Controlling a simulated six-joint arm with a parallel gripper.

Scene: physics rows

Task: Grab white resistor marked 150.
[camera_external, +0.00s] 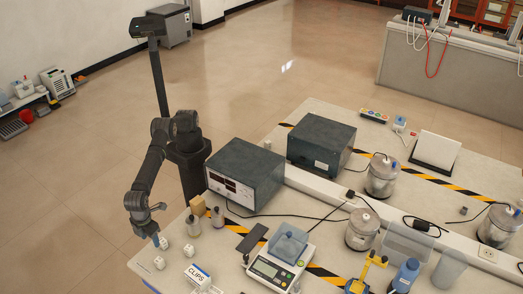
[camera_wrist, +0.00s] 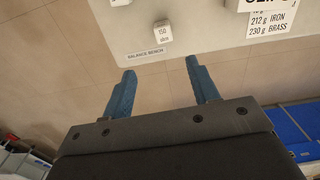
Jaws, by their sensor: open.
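The white resistor block marked 150 ohm (camera_wrist: 163,31) sits on the pale bench top near its edge, seen ahead of the fingers in the wrist view. My gripper (camera_wrist: 161,68) is open, with its two blue fingers apart and nothing between them. The fingertips are short of the block in the picture and not touching it. In the external view my gripper (camera_external: 159,242) hangs over the near left end of the bench, close to several small white blocks. I cannot tell there which block is marked 150.
Another white block (camera_wrist: 120,2) shows at the wrist view's top edge. A card listing iron and brass weights (camera_wrist: 268,22) lies to the right. The CLIPS box (camera_external: 198,275), a scale (camera_external: 270,271) and a power supply (camera_external: 245,176) stand on the bench. Open floor lies left.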

